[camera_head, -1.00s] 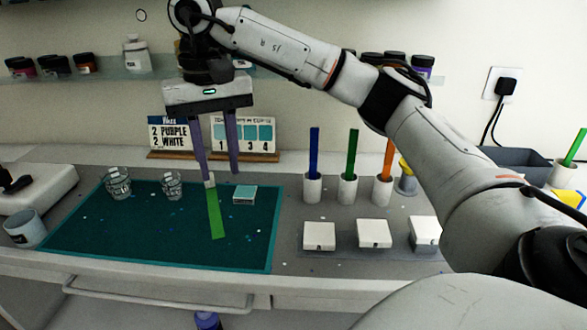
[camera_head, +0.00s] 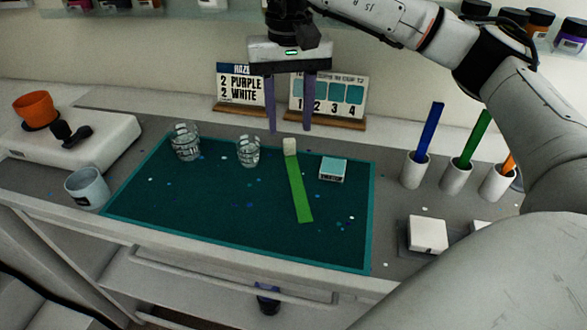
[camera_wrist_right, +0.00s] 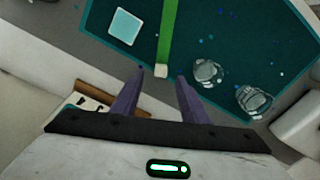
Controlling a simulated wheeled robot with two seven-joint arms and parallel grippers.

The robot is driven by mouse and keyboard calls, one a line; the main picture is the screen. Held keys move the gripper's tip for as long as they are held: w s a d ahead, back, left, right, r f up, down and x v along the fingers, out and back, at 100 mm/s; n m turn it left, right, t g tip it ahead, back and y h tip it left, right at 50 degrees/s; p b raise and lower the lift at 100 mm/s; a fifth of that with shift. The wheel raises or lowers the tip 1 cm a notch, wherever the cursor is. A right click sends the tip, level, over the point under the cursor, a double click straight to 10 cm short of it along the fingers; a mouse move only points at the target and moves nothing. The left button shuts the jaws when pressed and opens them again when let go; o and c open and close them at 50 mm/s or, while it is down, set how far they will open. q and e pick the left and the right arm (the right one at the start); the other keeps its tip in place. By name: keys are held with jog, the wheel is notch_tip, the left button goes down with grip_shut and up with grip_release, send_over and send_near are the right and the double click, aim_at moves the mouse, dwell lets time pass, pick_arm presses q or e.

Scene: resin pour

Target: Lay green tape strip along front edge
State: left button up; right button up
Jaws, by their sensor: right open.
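The green tape strip (camera_head: 300,192) lies on the dark teal mat (camera_head: 215,222), running from near the mat's back edge toward its front, not along the front edge. A pale block (camera_head: 290,147) sits at its back end. The strip also shows in the right wrist view (camera_wrist_right: 168,25), with the block (camera_wrist_right: 161,71) at its near end. My right gripper (camera_head: 291,130) is open and empty, raised behind the block, its purple fingers apart. In the right wrist view its fingertips (camera_wrist_right: 160,75) point toward the strip's block end. My left gripper is not in view.
Two clear glass cups (camera_head: 186,143) (camera_head: 248,152) and a small teal-topped box (camera_head: 333,169) stand on the mat. Cylindrical holders with blue, green and orange sticks (camera_head: 430,130) stand at right. A grey cup (camera_head: 86,187) stands left. The front of the mat is clear.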

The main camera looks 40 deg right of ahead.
aim_at(289, 140)
notch_tip(289, 140, down, 5)
jog(key=shift+s+a, duration=0.15)
grip_shut()
